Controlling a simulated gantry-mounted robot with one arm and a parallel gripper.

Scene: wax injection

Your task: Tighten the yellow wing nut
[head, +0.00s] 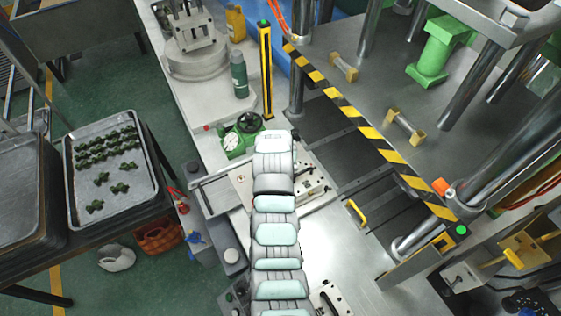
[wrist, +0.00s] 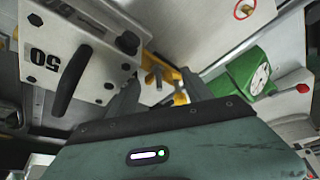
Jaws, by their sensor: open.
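The yellow wing nut (wrist: 154,78) shows in the wrist view, in the gap ahead of my gripper, with yellow metal parts around it. My gripper (wrist: 162,84) is open, with one dark finger on each side of the wing nut. I cannot tell whether either finger touches it. The lower part of the wing nut is hard to make out. In the head view my own arm covers the middle, and neither the wing nut nor the fingers can be made out there.
A pale block marked 50 with a black handle (wrist: 72,80) is close on the left. A green gauge housing (wrist: 243,72) is close on the right, also in the head view (head: 240,136). A striped barrier (head: 350,110) crosses the right side. A tray of dark green parts (head: 88,205) stands left.

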